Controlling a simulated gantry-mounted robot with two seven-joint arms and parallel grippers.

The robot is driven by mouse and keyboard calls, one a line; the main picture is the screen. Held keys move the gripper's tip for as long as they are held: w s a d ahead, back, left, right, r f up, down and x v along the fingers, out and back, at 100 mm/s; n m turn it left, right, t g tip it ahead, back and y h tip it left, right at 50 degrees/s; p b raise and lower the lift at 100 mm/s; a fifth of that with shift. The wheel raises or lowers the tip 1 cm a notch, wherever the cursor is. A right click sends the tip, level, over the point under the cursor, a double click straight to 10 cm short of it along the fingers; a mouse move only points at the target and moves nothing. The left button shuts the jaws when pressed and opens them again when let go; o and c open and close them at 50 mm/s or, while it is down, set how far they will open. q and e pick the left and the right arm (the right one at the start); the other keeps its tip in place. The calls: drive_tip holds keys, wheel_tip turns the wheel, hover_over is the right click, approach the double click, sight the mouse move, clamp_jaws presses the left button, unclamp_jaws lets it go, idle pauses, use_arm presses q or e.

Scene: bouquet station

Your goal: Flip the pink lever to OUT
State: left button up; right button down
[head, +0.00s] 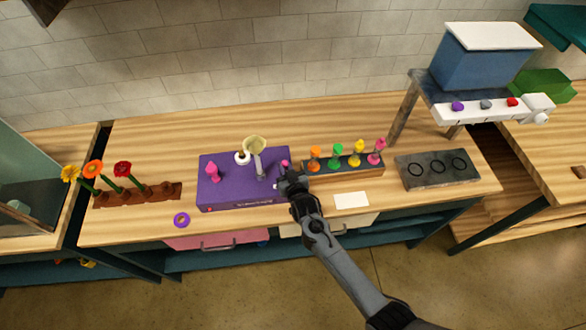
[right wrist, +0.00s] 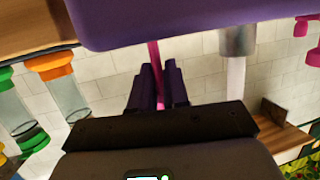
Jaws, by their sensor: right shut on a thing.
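A purple box (head: 222,195) lies on the wooden counter. A slim pink lever (head: 284,163) stands at its right end. My right gripper (head: 283,181) is at that end, shut on the pink lever. In the right wrist view, the pink lever (right wrist: 154,55) runs between the two dark fingers (right wrist: 156,85), against the purple box (right wrist: 200,18). The lever's OUT marking cannot be read. A second pink piece (head: 213,172) stands on the box's left part. My left gripper is not in view.
A pale funnel (head: 255,144) on a post rises from the box's middle. A rack (head: 345,172) of colored vials stands close right of my gripper. Flowers in a brown holder (head: 140,196) are at left. A purple ring (head: 181,220) lies in front.

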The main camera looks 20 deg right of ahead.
drive_tip(key=shift+w+a+r, duration=0.15)
drive_tip(key=shift+w+r, duration=0.15)
drive_tip(key=shift+r, duration=0.45)
drive_tip(key=c, duration=1.3)
unclamp_jaws()
drive_tip(key=shift+s, duration=0.1)
drive_tip(key=shift+o, duration=0.2)
drive_tip(key=shift+f, duration=0.3)
drive_tip(key=shift+s+r, duration=0.1)
drive_tip(key=shift+s, duration=0.45)
drive_tip(key=v, duration=0.9)
drive_tip(key=shift+s+r, duration=0.2)
drive_tip(key=shift+r, duration=0.05)
